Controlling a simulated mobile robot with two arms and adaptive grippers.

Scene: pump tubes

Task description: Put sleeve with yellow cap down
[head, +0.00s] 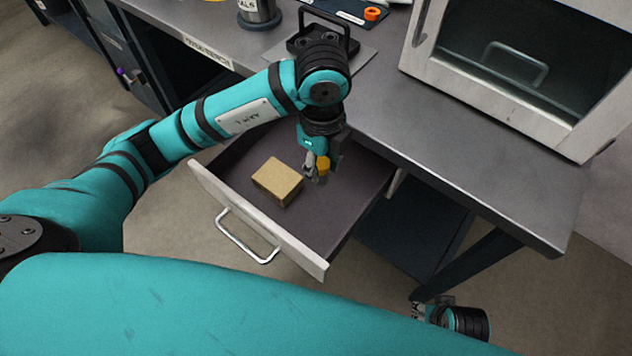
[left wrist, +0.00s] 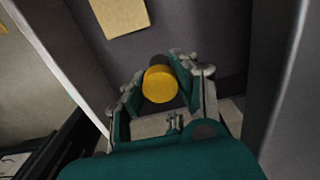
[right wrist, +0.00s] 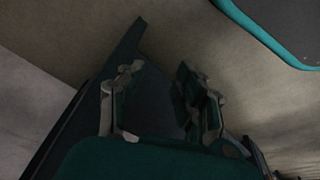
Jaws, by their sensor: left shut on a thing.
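The sleeve's yellow cap (head: 323,165) shows in the head view at my left gripper (head: 316,174), which is inside the open drawer. In the left wrist view the round yellow cap (left wrist: 160,84) sits between the fingers of my left gripper (left wrist: 160,88), with a dark body behind it. The left gripper is shut on this sleeve. Most of the sleeve is hidden, and I cannot tell whether it touches the drawer floor. My right gripper (right wrist: 160,90) has its fingers apart and empty, low beside the table leg; it also shows in the head view (head: 428,308).
The drawer (head: 343,222) is pulled out and holds a tan block (head: 278,181) left of my left gripper. Its floor is bare toward the right and front. A black caddy (head: 345,42) and a white glass-fronted cabinet (head: 430,61) stand on the table (head: 440,140).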

